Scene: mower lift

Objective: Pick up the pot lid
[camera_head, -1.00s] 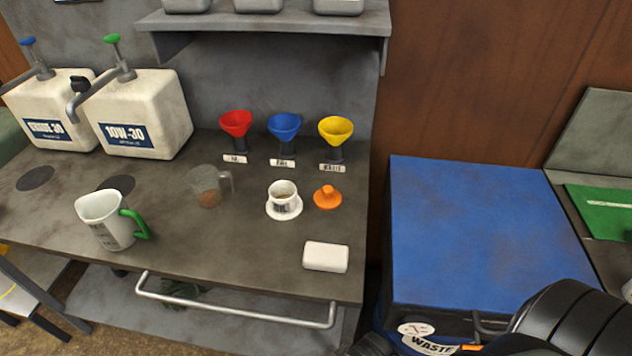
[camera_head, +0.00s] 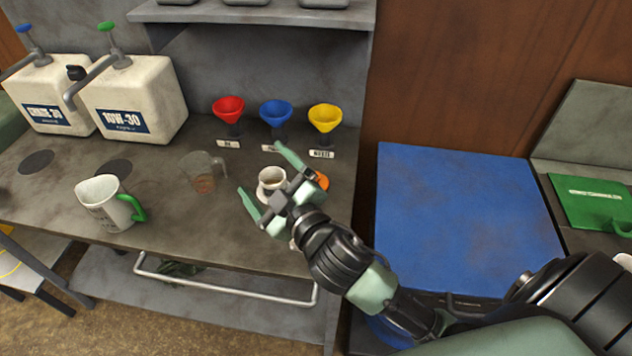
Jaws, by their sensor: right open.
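The pot lid appears to be the small orange piece (camera_head: 323,180) on the grey workbench, right of the white cup. My right gripper and its finger partly cover it, so only its right part shows. My right gripper (camera_head: 260,168) is open and empty, reaching over the bench from the lower right. Its fingers point up and left, spread to either side of the white cup (camera_head: 271,177) in the picture. I cannot tell how high the gripper is above the bench. My left gripper is not in view.
A clear measuring cup (camera_head: 203,177) and a white jug with a green handle (camera_head: 107,205) stand left on the bench (camera_head: 165,235). Red (camera_head: 229,108), blue (camera_head: 276,112) and yellow (camera_head: 325,117) funnels stand behind. A blue-topped cabinet (camera_head: 460,215) is at right.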

